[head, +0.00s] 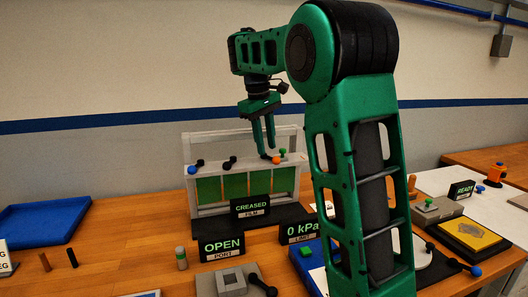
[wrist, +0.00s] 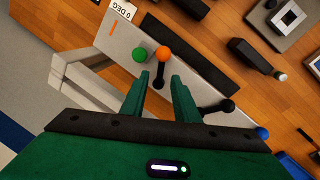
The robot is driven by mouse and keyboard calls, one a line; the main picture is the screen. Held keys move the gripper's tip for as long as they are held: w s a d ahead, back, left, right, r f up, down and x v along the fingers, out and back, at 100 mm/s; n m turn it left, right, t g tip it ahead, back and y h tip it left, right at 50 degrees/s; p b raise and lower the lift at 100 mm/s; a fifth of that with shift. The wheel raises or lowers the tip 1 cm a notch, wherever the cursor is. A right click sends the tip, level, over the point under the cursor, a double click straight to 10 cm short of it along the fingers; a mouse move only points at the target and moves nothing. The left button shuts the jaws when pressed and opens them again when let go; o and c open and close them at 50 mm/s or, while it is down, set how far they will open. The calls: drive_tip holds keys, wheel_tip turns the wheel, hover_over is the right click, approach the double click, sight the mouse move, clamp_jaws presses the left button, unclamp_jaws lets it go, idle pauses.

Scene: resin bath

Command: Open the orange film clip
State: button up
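The orange film clip is a black lever with an orange ball end (head: 276,160), on the top bar at the right part of the grey film frame (head: 191,198). In the wrist view its orange ball (wrist: 162,53) lies just beyond my fingertips. Its black stem (wrist: 161,72) runs back between the fingers. My gripper (head: 268,149) points down over the clip. In the wrist view my gripper (wrist: 161,81) is open, with a finger on either side of the stem. I cannot tell whether either finger touches it.
A green ball (wrist: 139,55) sits close beside the orange one. Another black lever (wrist: 217,106) and a blue ball (head: 193,170) are further along the bar. Signs reading "CREASED FILM" (head: 251,207) and "0 kPa LIMIT" (head: 301,229) stand in front. A blue tray (head: 45,222) lies left.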

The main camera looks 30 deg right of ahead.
drive_tip(key=shift+d+f, duration=0.25)
drive_tip(key=shift+f, duration=0.95)
clamp_jaws()
drive_tip(key=shift+m, duration=0.3)
drive_tip(key=m, duration=0.3)
drive_tip(key=a+m+g, duration=0.1)
drive_tip(key=m, duration=0.1)
drive_tip(key=shift+w, duration=0.25)
drive_tip(key=m, duration=0.4)
drive_tip(key=m+g, duration=0.1)
drive_tip(key=shift+w+a+m+y, duration=0.3)
drive_tip(key=shift+w+a+m, duration=0.1)
